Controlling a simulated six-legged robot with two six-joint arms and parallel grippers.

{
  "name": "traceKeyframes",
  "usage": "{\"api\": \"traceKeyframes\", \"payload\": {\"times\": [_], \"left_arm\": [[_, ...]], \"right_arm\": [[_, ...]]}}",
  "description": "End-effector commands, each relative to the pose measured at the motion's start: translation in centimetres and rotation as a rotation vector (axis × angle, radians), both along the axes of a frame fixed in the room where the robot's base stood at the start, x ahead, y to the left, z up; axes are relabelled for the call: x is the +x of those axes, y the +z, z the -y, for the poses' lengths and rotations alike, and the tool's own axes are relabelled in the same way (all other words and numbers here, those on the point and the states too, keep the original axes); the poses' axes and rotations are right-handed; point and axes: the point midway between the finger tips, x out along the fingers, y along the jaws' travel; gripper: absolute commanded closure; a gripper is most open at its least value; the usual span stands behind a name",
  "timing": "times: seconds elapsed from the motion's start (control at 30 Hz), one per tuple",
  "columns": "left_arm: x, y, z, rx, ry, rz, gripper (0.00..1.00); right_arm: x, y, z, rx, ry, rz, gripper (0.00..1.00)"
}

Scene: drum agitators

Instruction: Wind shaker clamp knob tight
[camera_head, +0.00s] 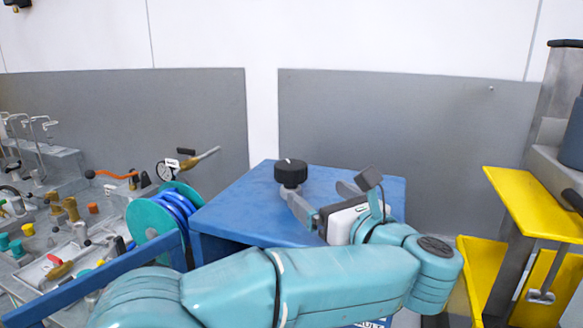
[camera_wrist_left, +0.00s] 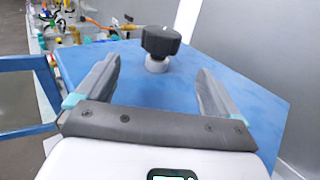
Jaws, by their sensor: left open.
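The black clamp knob (camera_head: 291,172) stands upright on a short pale post on top of the blue shaker (camera_head: 245,212). In the left wrist view the knob (camera_wrist_left: 160,41) has a ribbed edge and a white mark on top. My left gripper (camera_head: 321,189) is open and empty over the blue top, close to the knob on its right side. In the left wrist view the left gripper's two fingers (camera_wrist_left: 155,78) are wide apart, and the knob appears beyond their tips, between them and clear of both. My right gripper is not in view.
A teal hose reel (camera_head: 150,216) with blue hose stands left of the blue body. A bench crowded with valves and fittings (camera_head: 60,205) lies farther left. A yellow frame (camera_head: 535,205) stands at the right. Grey wall panels (camera_head: 400,125) are behind.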

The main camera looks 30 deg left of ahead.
Motion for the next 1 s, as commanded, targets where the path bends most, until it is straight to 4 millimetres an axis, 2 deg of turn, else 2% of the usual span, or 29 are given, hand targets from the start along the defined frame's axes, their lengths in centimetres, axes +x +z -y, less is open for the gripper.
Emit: {"api": "traceKeyframes", "payload": {"times": [0.03,0.3,0.5,0.7,0.93,0.97,1.0], "left_arm": [[0.5,0.4,-1.3,0.000,0.006,-0.001,0.05],[3.6,0.4,-6.9,0.000,0.004,-0.003,0.05],[5.3,0.2,-9.7,0.000,0.003,-0.001,0.05],[5.9,0.1,-10.8,0.000,0.001,0.000,0.05],[5.9,0.0,-10.8,0.000,0.000,0.000,0.05],[5.9,0.0,-10.8,0.000,0.000,0.000,0.11],[5.9,0.0,-10.8,0.000,0.000,0.000,0.24]], "right_arm": [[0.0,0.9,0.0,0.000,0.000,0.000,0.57],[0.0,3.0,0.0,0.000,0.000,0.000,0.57],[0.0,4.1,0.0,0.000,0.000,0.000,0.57],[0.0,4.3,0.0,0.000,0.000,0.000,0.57],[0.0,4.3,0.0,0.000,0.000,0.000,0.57],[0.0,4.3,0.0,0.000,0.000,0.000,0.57],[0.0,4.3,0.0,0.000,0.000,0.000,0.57]]}}
